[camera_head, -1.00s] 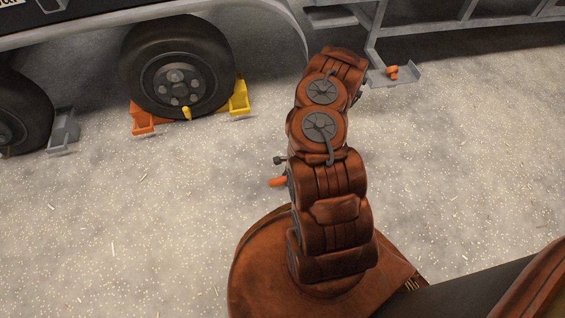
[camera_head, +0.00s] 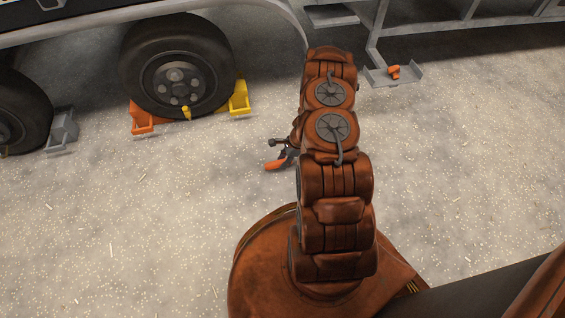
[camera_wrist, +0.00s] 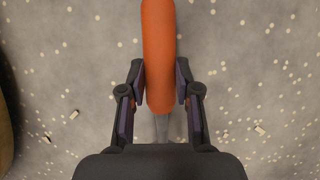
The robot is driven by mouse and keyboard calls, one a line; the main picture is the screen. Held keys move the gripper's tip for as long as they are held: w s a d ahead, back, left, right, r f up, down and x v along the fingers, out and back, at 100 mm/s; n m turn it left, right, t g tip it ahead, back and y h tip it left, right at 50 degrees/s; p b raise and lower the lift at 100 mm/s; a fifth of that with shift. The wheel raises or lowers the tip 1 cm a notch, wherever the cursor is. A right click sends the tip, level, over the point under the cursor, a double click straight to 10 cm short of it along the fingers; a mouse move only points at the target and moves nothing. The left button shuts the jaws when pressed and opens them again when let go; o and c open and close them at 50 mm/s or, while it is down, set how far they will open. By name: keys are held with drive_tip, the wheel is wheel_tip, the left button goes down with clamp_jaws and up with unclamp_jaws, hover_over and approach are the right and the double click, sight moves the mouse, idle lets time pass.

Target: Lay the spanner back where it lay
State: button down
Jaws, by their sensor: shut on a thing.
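The spanner's orange handle (camera_wrist: 158,50) runs down the wrist view between my fingers. A grey metal part (camera_wrist: 161,128) shows below it. My gripper (camera_wrist: 161,92) is shut on the spanner. In the head view the orange end of the spanner (camera_head: 275,164) pokes out to the left of my arm, above the pale floor. My gripper is mostly hidden behind my arm there. The spanner's far end is not clear in either view.
A trailer tyre (camera_head: 150,65) stands at the upper left between an orange chock (camera_head: 142,120) and a yellow chock (camera_head: 239,99). A grey chock (camera_head: 62,130) is by another tyre. A grey foot plate (camera_head: 408,76) at the upper right bears a small orange thing. Speckled floor between is clear.

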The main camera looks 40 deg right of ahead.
drive_tip(key=shift+w+d, duration=0.15)
drive_tip(key=shift+w, duration=0.25)
drive_tip(key=shift+w+f+b, duration=0.2)
drive_tip(key=shift+f+b, duration=0.55)
drive_tip(key=shift+f, duration=0.85)
drive_tip(key=c, duration=0.8)
unclamp_jaws()
drive_tip(key=shift+d+f, duration=0.1)
drive_tip(key=shift+f, duration=0.1)
